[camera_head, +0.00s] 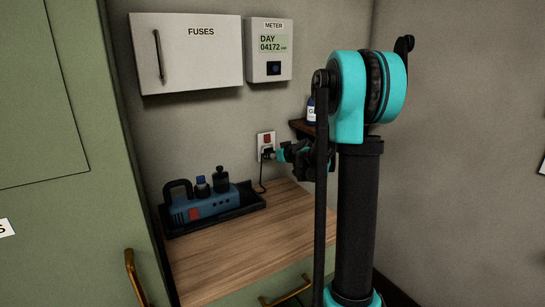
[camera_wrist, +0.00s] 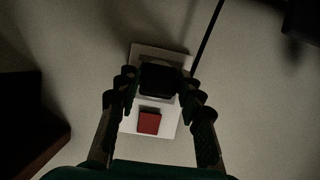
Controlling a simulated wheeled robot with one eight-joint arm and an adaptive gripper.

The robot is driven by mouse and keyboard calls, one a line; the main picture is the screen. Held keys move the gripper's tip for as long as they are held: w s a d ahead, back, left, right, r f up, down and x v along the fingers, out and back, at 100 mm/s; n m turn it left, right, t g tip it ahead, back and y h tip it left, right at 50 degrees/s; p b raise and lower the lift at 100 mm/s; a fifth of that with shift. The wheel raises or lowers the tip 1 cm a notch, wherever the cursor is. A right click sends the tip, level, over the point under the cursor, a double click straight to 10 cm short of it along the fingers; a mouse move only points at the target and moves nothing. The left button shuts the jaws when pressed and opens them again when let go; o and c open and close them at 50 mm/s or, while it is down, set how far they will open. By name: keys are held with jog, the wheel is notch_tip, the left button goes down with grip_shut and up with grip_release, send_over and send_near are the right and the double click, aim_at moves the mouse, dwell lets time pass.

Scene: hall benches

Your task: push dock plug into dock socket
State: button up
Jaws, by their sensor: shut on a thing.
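The dock socket (camera_head: 262,138) is a white wall plate with a red switch, above the wooden bench top. It fills the middle of the wrist view (camera_wrist: 172,122), upside down. The dock plug (camera_head: 268,154) is a small black block at the plate's lower part. In the wrist view the plug (camera_wrist: 158,80) sits between my two fingers and covers part of the plate. My gripper (camera_head: 277,154) is shut on the plug, with a finger on each side (camera_wrist: 159,92). I cannot tell whether the plug's pins are in the socket; its front face is hidden.
A black cable (camera_head: 262,180) hangs from the plug to the bench top (camera_head: 245,245).

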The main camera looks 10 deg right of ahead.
jog(key=shift+w+a, duration=0.15)
jog(key=shift+w, duration=0.15)
jog(key=o, duration=1.1)
jog(key=shift+o, duration=0.2)
jog(key=v, duration=1.2)
